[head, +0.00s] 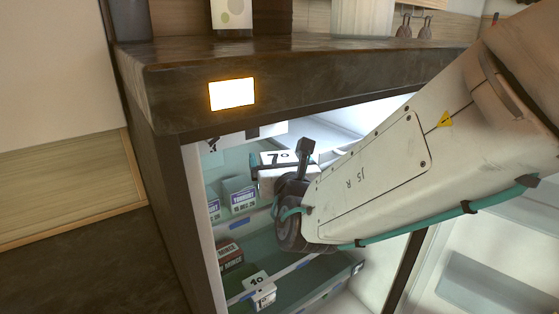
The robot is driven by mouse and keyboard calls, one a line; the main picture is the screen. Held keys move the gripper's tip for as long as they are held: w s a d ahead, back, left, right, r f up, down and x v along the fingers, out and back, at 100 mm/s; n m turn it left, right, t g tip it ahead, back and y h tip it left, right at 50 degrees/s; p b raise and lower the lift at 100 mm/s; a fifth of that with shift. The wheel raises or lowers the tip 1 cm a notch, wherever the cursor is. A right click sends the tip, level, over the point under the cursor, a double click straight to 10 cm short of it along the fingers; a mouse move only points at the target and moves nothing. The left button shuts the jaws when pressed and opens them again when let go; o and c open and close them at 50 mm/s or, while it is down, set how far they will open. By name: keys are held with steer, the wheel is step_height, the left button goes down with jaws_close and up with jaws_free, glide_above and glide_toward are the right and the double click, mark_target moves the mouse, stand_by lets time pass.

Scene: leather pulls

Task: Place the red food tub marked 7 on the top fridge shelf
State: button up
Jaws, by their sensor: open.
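A tub with a pale top marked 7 (275,157) is on the upper level inside the open fridge (204,220). No red shows on its visible faces. My gripper (281,163) is open at this tub, with one finger near its left side and the other near its right side. The wrist hides the tub's lower right part. I cannot tell whether the fingers touch it, or whether it rests on the top shelf.
Blue-and-white cartons (241,197) stand left of my wrist. Lower down are a dark red box (230,257) and a pale tub marked 10 (258,284). The dark counter (330,88) overhangs the fridge opening. The open door (480,275) is at lower right.

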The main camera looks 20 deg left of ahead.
steer(key=v, duration=1.2)
